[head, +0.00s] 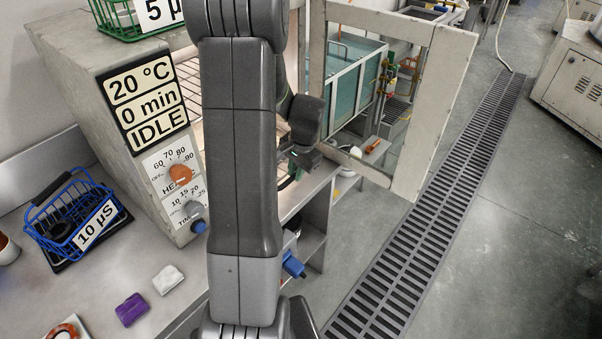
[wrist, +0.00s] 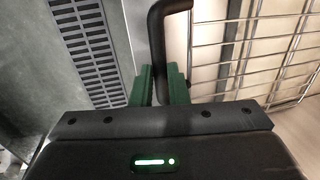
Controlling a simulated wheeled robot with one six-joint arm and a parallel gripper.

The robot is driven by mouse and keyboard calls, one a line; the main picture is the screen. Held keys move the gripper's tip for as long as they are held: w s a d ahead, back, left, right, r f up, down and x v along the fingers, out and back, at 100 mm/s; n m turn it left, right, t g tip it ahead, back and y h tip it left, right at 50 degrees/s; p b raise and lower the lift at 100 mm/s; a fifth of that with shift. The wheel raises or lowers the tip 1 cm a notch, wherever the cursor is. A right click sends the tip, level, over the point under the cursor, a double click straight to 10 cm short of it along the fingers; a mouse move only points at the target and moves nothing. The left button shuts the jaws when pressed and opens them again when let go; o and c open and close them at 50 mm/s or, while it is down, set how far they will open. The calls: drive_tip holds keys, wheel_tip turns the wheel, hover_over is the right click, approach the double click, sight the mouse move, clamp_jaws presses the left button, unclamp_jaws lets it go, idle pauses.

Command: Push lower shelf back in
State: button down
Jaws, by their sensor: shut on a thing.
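My gripper (wrist: 166,88) has green fingers, shut on a dark bent handle (wrist: 157,40) in the wrist view. The handle curves at its top towards a wire shelf (wrist: 245,50), which fills the right of that view over a pale, lit surface. In the head view my gripper (head: 291,176) is partly hidden behind my arm, in front of the oven's open mouth. The oven (head: 95,65) reads 20 °C, 0 min, IDLE. Its windowed door (head: 433,110) stands open to the right. My arm hides most of the chamber, so I cannot tell how far out the shelf is.
A blue basket (head: 75,215) labelled 10 µS, a purple block (head: 131,309) and a white block (head: 168,280) lie on the bench at left. A floor grating (head: 440,200) runs beyond the door. Open floor lies to the right.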

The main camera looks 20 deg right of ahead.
drive_tip(key=w+a, duration=0.3)
drive_tip(key=w, duration=0.2)
drive_tip(key=w+a, duration=0.3)
drive_tip(key=w, duration=0.2)
drive_tip(key=w+a, duration=0.2)
drive_tip(key=w, duration=0.3)
drive_tip(key=shift+a+p, duration=0.4)
drive_tip(key=shift+r, duration=0.1)
drive_tip(key=c, duration=1.4)
unclamp_jaws()
drive_tip(key=shift+w+a, duration=0.15)
drive_tip(key=shift+w, duration=0.05)
drive_tip(key=shift+s, duration=0.15)
